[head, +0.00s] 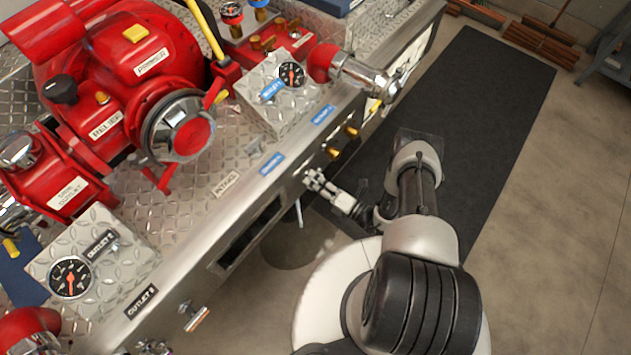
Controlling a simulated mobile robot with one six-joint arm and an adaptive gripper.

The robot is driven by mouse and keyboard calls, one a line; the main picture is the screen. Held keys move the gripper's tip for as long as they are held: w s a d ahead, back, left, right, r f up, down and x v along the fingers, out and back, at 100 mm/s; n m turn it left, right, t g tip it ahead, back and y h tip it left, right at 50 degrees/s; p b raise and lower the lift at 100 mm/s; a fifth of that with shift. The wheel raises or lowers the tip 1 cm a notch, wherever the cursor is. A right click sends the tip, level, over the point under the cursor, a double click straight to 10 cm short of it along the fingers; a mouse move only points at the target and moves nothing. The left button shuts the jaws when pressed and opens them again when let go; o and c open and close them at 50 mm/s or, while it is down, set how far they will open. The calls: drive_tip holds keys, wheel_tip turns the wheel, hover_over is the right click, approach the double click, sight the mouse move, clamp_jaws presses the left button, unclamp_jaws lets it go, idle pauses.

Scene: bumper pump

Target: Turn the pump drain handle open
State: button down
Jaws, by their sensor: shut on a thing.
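The pump drain handle appears to be the chrome fitting (314,180) with a pale lever on the front face of the metal bumper, just below the blue labels. The lever sticks out to the right and slightly down from the panel. My gripper (357,209) meets the outer end of this lever from the right and is shut on it. The dark fingers are small here, so the exact grip is hard to see. My arm comes from the lower right and partly hides the floor behind.
A red pump (130,70) sits on the diamond-plate bumper deck. Another chrome handle (195,318) is at the lower left of the front face. Brass knobs (343,141) and a chrome outlet (365,75) protrude nearby. A dark mat (480,95) covers clear floor at right.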

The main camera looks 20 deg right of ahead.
drive_tip(key=c, duration=1.7)
unclamp_jaws()
drive_tip(key=v, duration=1.2)
